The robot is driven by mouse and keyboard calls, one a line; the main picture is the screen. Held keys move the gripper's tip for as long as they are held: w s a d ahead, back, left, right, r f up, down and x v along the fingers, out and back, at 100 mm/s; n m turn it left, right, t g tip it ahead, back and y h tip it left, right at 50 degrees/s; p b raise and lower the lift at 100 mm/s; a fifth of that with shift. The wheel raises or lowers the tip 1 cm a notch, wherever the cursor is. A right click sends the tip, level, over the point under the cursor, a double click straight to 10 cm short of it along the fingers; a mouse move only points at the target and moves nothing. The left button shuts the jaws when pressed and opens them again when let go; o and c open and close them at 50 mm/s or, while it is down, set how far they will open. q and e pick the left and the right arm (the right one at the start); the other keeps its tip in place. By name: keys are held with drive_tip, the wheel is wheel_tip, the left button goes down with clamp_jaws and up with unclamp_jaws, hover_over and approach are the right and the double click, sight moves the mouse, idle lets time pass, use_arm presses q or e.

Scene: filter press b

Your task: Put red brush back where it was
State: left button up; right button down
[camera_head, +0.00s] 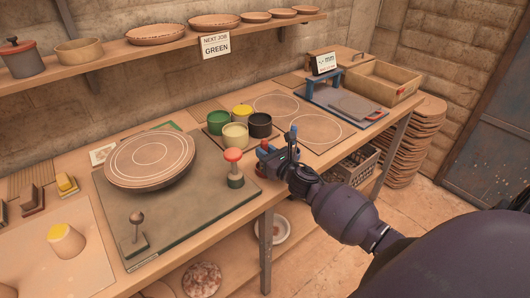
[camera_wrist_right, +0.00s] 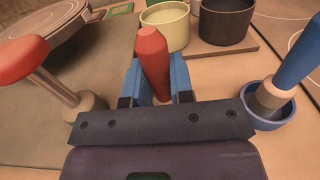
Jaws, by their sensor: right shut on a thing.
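My right gripper (camera_head: 278,156) is at the front edge of the workbench, right of a red-topped knob on a post (camera_head: 233,156). In the right wrist view its blue fingers (camera_wrist_right: 155,82) are shut on the red brush (camera_wrist_right: 152,50), whose red handle end stands up between them. In the head view only a small red bit of the brush (camera_head: 265,145) shows at the fingers. Its lower end is hidden, so I cannot tell whether it is in a holder or clear of the bench. My left gripper is out of view.
A blue-handled brush (camera_wrist_right: 298,52) stands in a blue cup (camera_wrist_right: 268,118) close right of the gripper. Green (camera_head: 218,122), cream (camera_head: 235,136) and black (camera_head: 260,125) pots stand behind it. A round turntable (camera_head: 150,158) is left, a blue-framed press (camera_head: 325,82) back right.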

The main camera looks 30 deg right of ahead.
drive_tip(key=c, duration=1)
unclamp_jaws()
drive_tip(key=s, duration=1.2)
drive_tip(key=s+a+f+m+g, duration=0.2)
drive_tip(key=s+f+m, duration=0.3)
drive_tip(key=m, duration=0.7)
drive_tip(key=s+a+f+m+g+h, duration=0.1)
drive_tip(key=s+a+f+m, duration=0.4)
drive_tip(key=m, duration=0.7)
drive_tip(key=s+a+f+m+g, duration=0.3)
drive_tip(key=s+f+m, duration=0.2)
drive_tip(key=s+m, duration=0.3)
drive_tip(key=shift+a+f+m+g+h, duration=0.2)
drive_tip(key=shift+f+m+g+h, duration=0.15)
drive_tip(key=shift+m, duration=1.65)
drive_tip(key=shift+r, duration=0.1)
